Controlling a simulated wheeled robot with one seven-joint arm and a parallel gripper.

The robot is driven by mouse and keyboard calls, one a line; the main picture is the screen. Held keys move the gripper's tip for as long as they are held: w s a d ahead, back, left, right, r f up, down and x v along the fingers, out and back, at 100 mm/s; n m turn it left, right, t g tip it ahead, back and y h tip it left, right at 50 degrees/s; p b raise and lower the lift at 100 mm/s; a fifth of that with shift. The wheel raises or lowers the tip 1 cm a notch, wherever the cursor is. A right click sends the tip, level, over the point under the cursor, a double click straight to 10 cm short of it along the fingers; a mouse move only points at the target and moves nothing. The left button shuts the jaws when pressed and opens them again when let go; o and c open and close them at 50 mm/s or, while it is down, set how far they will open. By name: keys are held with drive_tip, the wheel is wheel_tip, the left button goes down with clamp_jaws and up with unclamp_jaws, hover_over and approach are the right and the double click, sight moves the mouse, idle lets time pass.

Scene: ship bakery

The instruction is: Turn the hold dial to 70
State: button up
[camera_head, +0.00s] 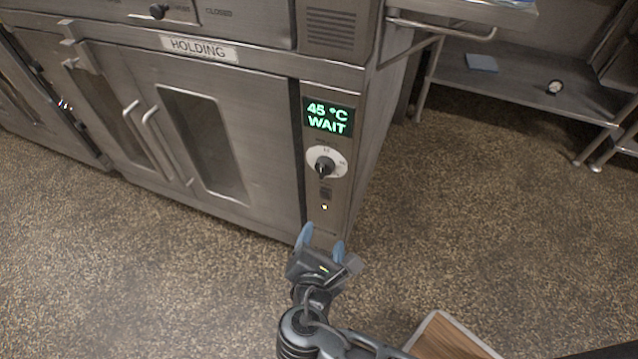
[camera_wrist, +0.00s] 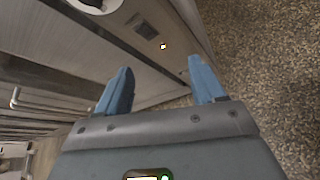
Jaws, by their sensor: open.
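The hold dial (camera_head: 324,164) is a dark knob on a round white plate, on the narrow right-hand panel of the steel holding cabinet (camera_head: 262,120). The green display (camera_head: 328,116) above it reads 45 °C WAIT. The dial's plate shows partly at the top left of the wrist view (camera_wrist: 92,4); its scale is too small to read. My gripper (camera_head: 321,238) has two blue fingers, open and empty. In the head view it is below the dial, apart from it. The fingers also show in the wrist view (camera_wrist: 160,86), spread apart with nothing between them.
A black switch (camera_head: 326,193) and a small lit lamp (camera_head: 324,208) sit under the dial. Door handles (camera_head: 156,145) stick out at the left. A steel shelf (camera_head: 520,90) stands at the right. A wooden-topped surface (camera_head: 447,340) is at the bottom. The speckled floor between is clear.

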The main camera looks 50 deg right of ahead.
sight(320, 173)
drive_tip(key=w+d+r+g+h+b, duration=0.1)
drive_tip(key=w+r+g+h+b, duration=0.1)
drive_tip(key=w+r+h, duration=0.45)
drive_tip(key=b+x, duration=0.1)
drive_tip(key=x, duration=0.6)
drive_tip(key=shift+d+r, duration=0.15)
drive_tip(key=shift+c, duration=0.2)
drive_tip(key=c, duration=1)
